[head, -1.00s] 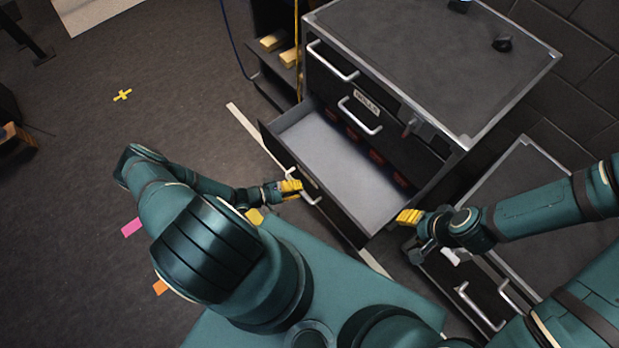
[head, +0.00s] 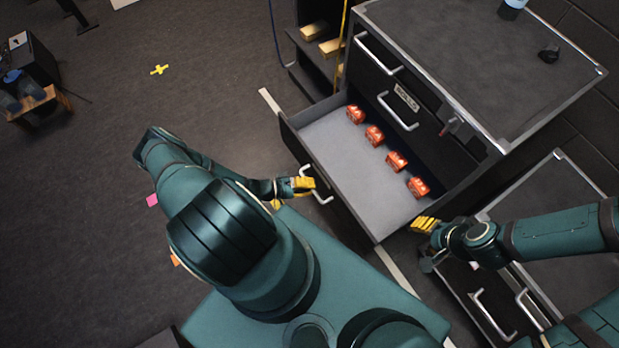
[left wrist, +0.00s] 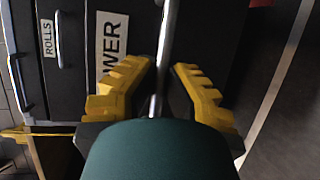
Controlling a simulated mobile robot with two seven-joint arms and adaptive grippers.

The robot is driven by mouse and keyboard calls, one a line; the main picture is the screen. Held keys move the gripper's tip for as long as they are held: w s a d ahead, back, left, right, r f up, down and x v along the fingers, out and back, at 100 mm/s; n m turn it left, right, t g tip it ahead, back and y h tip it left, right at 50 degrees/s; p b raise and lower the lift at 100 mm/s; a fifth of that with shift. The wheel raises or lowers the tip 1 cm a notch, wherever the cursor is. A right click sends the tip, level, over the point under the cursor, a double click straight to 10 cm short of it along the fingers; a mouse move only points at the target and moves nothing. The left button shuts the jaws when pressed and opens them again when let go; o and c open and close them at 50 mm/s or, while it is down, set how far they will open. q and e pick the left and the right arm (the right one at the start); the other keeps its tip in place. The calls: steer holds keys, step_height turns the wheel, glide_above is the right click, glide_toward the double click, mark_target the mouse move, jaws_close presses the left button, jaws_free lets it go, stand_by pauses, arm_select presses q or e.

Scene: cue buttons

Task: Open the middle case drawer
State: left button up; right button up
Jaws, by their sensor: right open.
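The dark case (head: 480,60) stands at the upper right. A grey-lined drawer (head: 350,170) is pulled out below the front labelled ROLLS (head: 405,97). Several red items (head: 396,161) lie along its back. My left gripper (head: 304,185) is at the drawer's handle (head: 319,190). A partly hidden label there ends in WER (left wrist: 112,45). My right gripper (head: 424,224) is open and empty beside the drawer's front right corner.
Two shut fronts with handles (head: 398,112) are above the open drawer. A lower cabinet (head: 550,210) with handles stands at right. Shelves with yellow blocks (head: 330,46) stand left of the case. The floor at left is mostly clear.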

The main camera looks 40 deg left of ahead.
arm_select(q)
steer(key=o, duration=0.5)
steer(key=shift+d, duration=0.1)
steer(key=v, duration=1.2)
steer(key=shift+r, duration=0.1)
steer(key=shift+d, duration=0.1)
steer(key=w+d+r+m+g+y, duration=0.2)
steer(key=d+r+m+g, duration=0.1)
steer(key=d+r, duration=0.3)
steer(key=w+d+r+m+g+y, duration=0.2)
steer(key=w+d+r+m+g, duration=0.1)
steer(key=d+r, duration=0.4)
steer(key=w+d+r+m+g+y, duration=0.2)
steer(key=w+d+r+g+y, duration=0.1)
steer(key=d+r, duration=0.4)
steer(key=shift+w+d+m+g, duration=0.1)
steer(key=shift+d+m+g, duration=0.15)
steer(key=shift+d, duration=0.55)
steer(key=shift+w+d+m+g, duration=0.15)
steer(key=shift+d+g, duration=0.2)
steer(key=shift+d, duration=0.5)
